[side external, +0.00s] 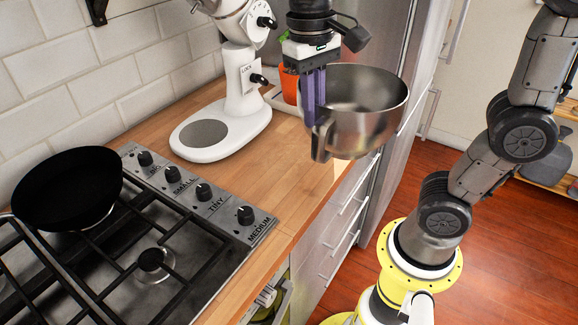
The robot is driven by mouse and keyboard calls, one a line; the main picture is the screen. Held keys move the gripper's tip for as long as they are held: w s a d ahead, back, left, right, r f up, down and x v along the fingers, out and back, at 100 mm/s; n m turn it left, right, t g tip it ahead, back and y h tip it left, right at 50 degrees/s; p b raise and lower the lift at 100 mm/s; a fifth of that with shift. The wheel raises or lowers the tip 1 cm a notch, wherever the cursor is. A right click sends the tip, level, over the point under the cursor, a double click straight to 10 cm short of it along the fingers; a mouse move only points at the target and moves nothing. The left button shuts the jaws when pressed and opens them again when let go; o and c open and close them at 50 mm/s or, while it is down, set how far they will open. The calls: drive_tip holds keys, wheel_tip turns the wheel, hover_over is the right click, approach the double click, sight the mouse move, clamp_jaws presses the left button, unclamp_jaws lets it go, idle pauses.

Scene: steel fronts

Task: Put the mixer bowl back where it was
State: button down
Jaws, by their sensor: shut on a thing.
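The steel mixer bowl (362,125) hangs in the air over the counter's front edge, to the right of the mixer. Its handle is at its left side, toward the camera. My gripper (317,122) points down with its purple fingers at the bowl's left rim, near the handle, and is shut on the bowl. The fingertips are partly hidden by the handle. The white stand mixer (240,90) stands on the wooden counter, and its base (222,135) with a round grey plate is bare.
The gas stove (150,240) with knobs and a black pan (68,188) is at the left. An orange pot (289,84) on a tray stands behind the bowl. The wooden counter (285,165) is clear between mixer base and front edge. The fridge rises behind.

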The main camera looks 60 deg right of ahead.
drive_tip(key=shift+s+d+r, duration=0.2)
drive_tip(key=shift+d+r, duration=0.2)
drive_tip(key=shift+d, duration=0.05)
drive_tip(key=shift+w+d+m, duration=0.15)
drive_tip(key=shift+w+m, duration=0.05)
drive_tip(key=shift+m, duration=0.1)
drive_tip(key=w+a+f, duration=0.1)
drive_tip(key=w+f, duration=1.1)
drive_tip(key=w, duration=0.1)
drive_tip(key=shift+w+a+f, duration=0.3)
drive_tip(key=shift+f, duration=0.2)
drive_tip(key=c, duration=1.4)
unclamp_jaws()
drive_tip(key=shift+f, duration=0.15)
drive_tip(key=o, duration=0.4)
